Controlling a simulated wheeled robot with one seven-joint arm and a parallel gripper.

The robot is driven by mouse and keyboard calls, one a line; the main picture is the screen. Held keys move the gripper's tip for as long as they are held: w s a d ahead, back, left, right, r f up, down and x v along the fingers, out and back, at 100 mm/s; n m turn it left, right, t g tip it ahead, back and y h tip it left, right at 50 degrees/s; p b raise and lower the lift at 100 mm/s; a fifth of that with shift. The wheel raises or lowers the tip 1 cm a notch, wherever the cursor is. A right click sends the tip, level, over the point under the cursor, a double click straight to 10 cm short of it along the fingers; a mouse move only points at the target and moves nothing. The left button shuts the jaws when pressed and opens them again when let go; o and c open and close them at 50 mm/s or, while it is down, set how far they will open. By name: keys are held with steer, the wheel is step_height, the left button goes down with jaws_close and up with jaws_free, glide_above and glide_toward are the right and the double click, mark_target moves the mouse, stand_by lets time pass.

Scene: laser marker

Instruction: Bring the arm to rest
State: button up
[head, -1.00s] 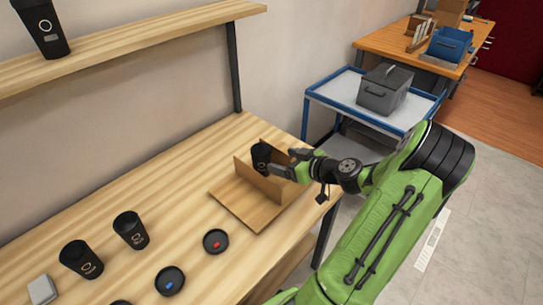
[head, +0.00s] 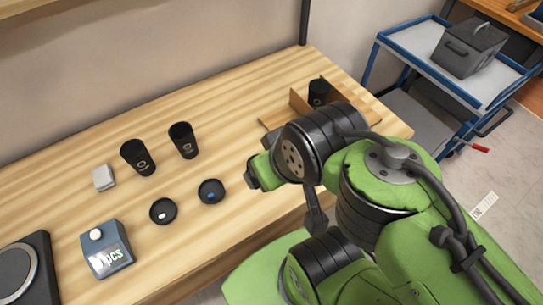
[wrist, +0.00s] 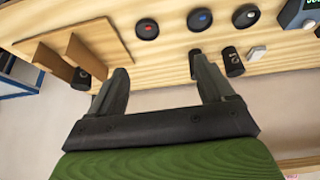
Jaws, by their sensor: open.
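My green and black arm is folded close to the camera in the head view, in front of the right part of the wooden table. My gripper (wrist: 158,82) shows in the wrist view with its two dark fingers spread apart and nothing between them. A black cup (head: 318,92) stands in the wooden holder (head: 362,98), clear of the gripper. The holder also shows at the left of the wrist view (wrist: 103,38).
Two black cups (head: 137,157) (head: 183,140), a pale block (head: 103,177), lids with white (head: 163,211) and blue (head: 211,191) centres, and a counter box (head: 106,250) are on the table. A red-centred lid (wrist: 147,28) shows in the wrist view. A blue-framed cart (head: 440,82) stands right.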

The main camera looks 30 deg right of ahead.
steer(key=shift+s+a, duration=0.1)
steer(key=shift+s, duration=0.3)
step_height(320, 180, up, 8)
steer(key=p, duration=0.8)
steer(key=shift+r, duration=0.2)
